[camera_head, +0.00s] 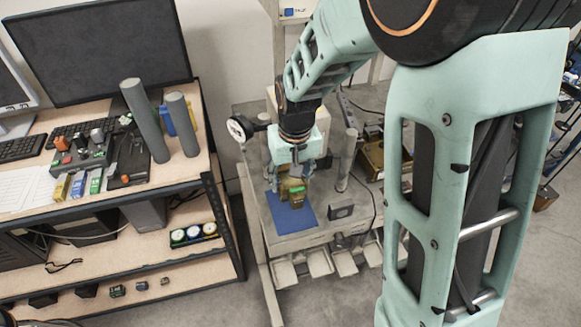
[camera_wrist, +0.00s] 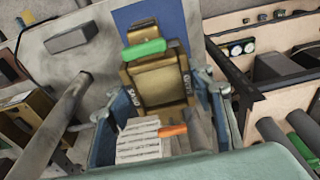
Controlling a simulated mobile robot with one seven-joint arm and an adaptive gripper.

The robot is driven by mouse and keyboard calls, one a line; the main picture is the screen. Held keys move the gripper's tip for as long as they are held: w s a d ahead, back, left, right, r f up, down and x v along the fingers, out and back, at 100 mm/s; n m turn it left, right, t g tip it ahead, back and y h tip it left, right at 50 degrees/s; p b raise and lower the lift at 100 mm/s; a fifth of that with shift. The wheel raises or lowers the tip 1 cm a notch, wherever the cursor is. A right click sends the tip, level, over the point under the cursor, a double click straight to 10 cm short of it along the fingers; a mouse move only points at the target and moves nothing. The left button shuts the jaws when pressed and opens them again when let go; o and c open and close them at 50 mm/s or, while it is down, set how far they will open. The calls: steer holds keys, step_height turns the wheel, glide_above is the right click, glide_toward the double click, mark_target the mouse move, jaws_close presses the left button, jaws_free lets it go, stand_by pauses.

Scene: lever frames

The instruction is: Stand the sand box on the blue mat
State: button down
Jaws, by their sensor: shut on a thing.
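The sand box (camera_wrist: 157,82) is brown-gold, with SAND lettering on its sides and a green part at one end. My gripper (camera_wrist: 168,105) is shut on it, with a finger on each side. In the head view, the box (camera_head: 292,189) shows below my gripper (camera_head: 299,180), over the blue mat (camera_head: 293,216). The blue mat (camera_wrist: 192,27) lies flat beyond the box in the wrist view and is partly hidden by it. I cannot tell whether the box touches the mat.
A dark grey block (camera_head: 341,211) sits right of the mat on the same table. A cluttered workbench (camera_head: 205,175) with a monitor (camera_head: 103,48) is at left. Bare table shows around the mat.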

steer(key=b, duration=0.4)
glide_above(290, 207)
steer(key=shift+f, duration=3.3)
steer(key=shift+f+b, duration=0.55)
steer(key=shift+b, duration=0.05)
steer(key=shift+s+d+f+b, duration=0.15)
steer(key=shift+s+f+b, duration=0.25)
steer(key=shift+f, duration=0.2)
steer(key=c, duration=1.3)
jaws_free()
steer(key=o, duration=0.4)
steer(key=shift+w, duration=0.3)
steer(key=shift+o, duration=0.2)
